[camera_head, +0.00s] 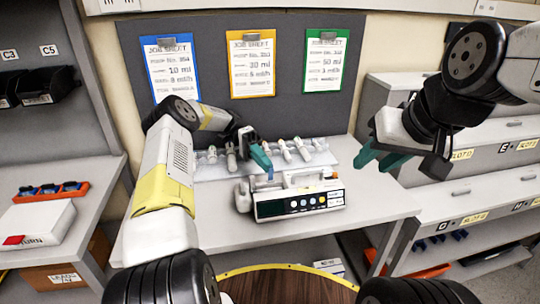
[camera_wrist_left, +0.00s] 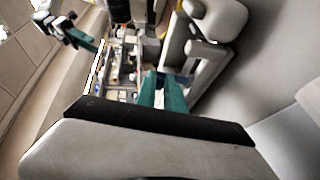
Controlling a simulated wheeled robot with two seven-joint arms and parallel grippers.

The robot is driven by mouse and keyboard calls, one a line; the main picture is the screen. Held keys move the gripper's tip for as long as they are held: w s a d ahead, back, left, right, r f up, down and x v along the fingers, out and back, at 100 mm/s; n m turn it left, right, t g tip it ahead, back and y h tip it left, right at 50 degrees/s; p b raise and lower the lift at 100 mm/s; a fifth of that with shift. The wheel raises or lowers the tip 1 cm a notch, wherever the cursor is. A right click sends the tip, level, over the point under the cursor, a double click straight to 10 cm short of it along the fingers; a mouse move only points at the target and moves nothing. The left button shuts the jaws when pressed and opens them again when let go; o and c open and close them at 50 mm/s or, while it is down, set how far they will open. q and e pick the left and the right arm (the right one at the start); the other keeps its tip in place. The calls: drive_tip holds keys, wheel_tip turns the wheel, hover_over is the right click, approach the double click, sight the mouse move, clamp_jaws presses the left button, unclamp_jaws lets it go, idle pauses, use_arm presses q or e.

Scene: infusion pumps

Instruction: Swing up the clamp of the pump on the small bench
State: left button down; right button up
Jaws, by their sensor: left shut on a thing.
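The pump (camera_head: 298,204) is a white box with a dark front panel, a small screen and several coloured buttons, on the small bench (camera_head: 350,222). Pale raised parts sit along its top, and the clamp is hard to tell apart from them. My left gripper (camera_head: 267,170) reaches down to the pump's top left of middle. Its teal fingers are shut on a pale part that I take for the clamp; they largely hide it. In the left wrist view the fingers (camera_wrist_left: 162,90) are close together beside the pump's pale body. My right gripper (camera_head: 378,157) is open and empty, above the bench's right end.
Several syringes lie on a pale tray (camera_head: 320,160) behind the pump. Three job sheets hang on the grey back board (camera_head: 213,65). Slotted shelving (camera_head: 470,190) stands on the right, another bench with a white box (camera_head: 40,224) on the left. The bench right of the pump is bare.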

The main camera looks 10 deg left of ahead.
use_arm(q)
drive_tip(key=shift+f, duration=0.1)
idle(0.3)
drive_tip(key=c, duration=1.7)
unclamp_jaws()
drive_tip(key=shift+c, duration=0.2)
drive_tip(key=s+d+r, duration=0.1)
drive_tip(key=s+r, duration=0.1)
drive_tip(key=s, duration=0.6)
drive_tip(key=s+d+r, duration=0.1)
drive_tip(key=s+r, duration=0.2)
drive_tip(key=s, duration=0.4)
drive_tip(key=shift+s+d, duration=0.3)
drive_tip(key=shift+s, duration=0.1)
drive_tip(key=shift+w, duration=0.1)
